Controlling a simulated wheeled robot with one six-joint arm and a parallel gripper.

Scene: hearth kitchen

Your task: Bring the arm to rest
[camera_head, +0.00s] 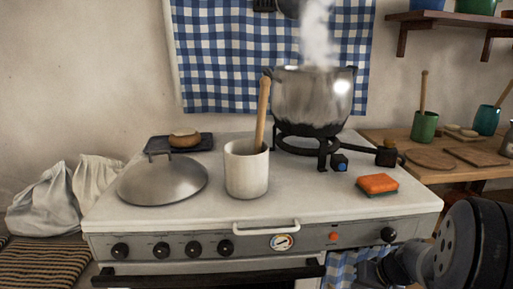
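Part of my arm (455,250) shows at the lower right corner, in front of the stove's right end. My gripper cannot be made out as open or shut; its fingertips do not show. A steaming metal pot (312,98) stands on a black burner ring on the white stove top (210,215). A white crock (246,172) with a wooden handle (263,110) sticking out stands at the middle of the stove. A round metal lid (162,182) lies to its left. An orange sponge-like block (377,183) lies near the right edge.
A dark tray (205,142) with a brown-topped round item (184,137) sits at the back left of the stove. A wooden side table (405,142) on the right holds a green cup (424,126) and boards. White sacks (48,205) sit at the left. The stove's front left is clear.

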